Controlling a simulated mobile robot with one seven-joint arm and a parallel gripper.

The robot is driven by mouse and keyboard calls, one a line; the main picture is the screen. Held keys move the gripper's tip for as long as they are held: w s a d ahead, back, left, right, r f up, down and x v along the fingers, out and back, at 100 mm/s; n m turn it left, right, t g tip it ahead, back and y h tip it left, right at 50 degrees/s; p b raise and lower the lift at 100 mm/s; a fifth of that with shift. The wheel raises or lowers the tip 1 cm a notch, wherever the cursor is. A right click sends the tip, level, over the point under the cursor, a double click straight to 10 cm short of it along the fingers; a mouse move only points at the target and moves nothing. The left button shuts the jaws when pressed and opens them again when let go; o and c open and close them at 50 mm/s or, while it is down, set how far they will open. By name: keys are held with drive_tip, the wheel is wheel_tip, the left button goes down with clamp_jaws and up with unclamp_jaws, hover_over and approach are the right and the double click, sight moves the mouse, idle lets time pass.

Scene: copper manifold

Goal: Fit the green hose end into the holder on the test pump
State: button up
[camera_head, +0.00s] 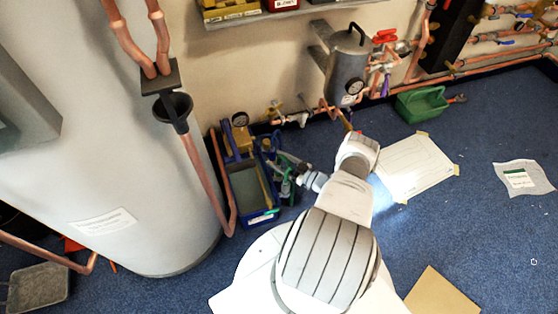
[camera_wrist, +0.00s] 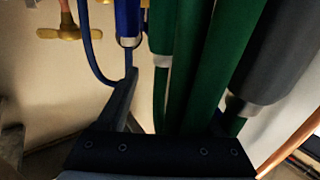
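The test pump (camera_head: 245,190) stands on the floor by the white cylinder, with a blue trough and a gauge at its back. Green hose (camera_head: 287,186) shows at its right side, beside my gripper (camera_head: 297,173). In the wrist view, thick lengths of green hose (camera_wrist: 188,65) run up in front of my gripper, with pale metal collars on some. One dark finger (camera_wrist: 124,100) shows at left; the other is hidden by hose. I cannot tell whether the fingers grip the hose. The holder cannot be made out.
A dark grey cylinder (camera_wrist: 262,50) is close at right in the wrist view; a blue hose (camera_wrist: 88,50) and brass tap (camera_wrist: 60,33) are at left. A grey vessel (camera_head: 346,65) and copper pipes stand behind. A green caddy (camera_head: 421,103) and a taped sheet (camera_head: 415,166) lie right.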

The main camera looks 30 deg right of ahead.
drive_tip(key=shift+s, duration=0.1)
drive_tip(key=p+v, duration=0.1)
drive_tip(key=v, duration=1.6)
drive_tip(key=shift+d, duration=0.1)
